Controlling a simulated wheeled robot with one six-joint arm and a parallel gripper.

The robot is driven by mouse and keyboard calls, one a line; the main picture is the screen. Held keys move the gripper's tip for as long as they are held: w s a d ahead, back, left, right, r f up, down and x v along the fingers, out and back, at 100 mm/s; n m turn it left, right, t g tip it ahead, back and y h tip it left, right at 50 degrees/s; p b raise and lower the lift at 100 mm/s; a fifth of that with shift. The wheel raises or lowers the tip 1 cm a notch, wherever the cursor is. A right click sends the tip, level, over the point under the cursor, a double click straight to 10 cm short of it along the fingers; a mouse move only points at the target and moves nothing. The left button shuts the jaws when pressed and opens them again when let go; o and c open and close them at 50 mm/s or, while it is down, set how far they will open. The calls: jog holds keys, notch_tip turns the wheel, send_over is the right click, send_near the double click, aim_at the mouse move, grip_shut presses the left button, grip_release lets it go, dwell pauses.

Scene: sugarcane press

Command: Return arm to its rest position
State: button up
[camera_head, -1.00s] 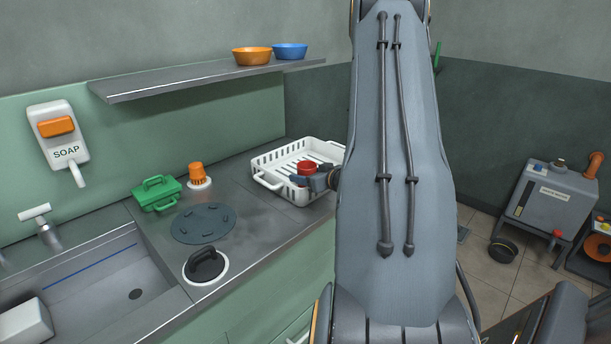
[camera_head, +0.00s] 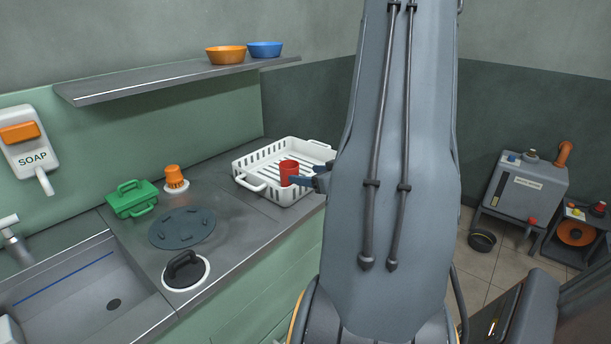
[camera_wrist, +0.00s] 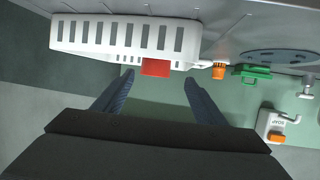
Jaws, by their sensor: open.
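My arm (camera_head: 400,180) rises through the middle of the head view and hides part of the room behind it. My gripper (camera_head: 305,181) shows only in part at its left edge, in front of the white rack. In the wrist view my gripper (camera_wrist: 157,80) has its two fingers spread wide, with nothing between them. A red cup (camera_head: 288,171) stands in the white dish rack (camera_head: 262,186), just beyond the fingertips. The wrist view shows the red cup (camera_wrist: 156,67) at the rack's edge (camera_wrist: 75,48), apart from the fingers.
The counter holds a green box (camera_head: 132,199), an orange-topped item (camera_head: 175,178), a dark round mat (camera_head: 183,229) and a black-handled lid (camera_head: 186,270). A shelf (camera_head: 130,88) with two bowls hangs above. A grey machine (camera_head: 525,190) stands at right.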

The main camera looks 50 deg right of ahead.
jog(key=shift+w, duration=0.1)
dwell(0.4)
jog(key=w+a+g, duration=0.3)
jog(key=w+a, duration=0.2)
jog(key=a, duration=0.3)
jog(key=s+a+g, duration=0.2)
jog(key=a+g, duration=0.1)
jog(key=a, duration=0.6)
jog(key=s+a+g, duration=0.2)
jog(key=a, duration=0.7)
jog(key=s+a+n+g+y, duration=0.1)
jog(key=s+a+g, duration=0.4)
jog(key=s+a, duration=0.7)
jog(key=shift+s+a+g, duration=0.3)
jog(key=shift+s+a, duration=0.1)
jog(key=shift+s, duration=0.3)
jog(key=shift+f, duration=0.1)
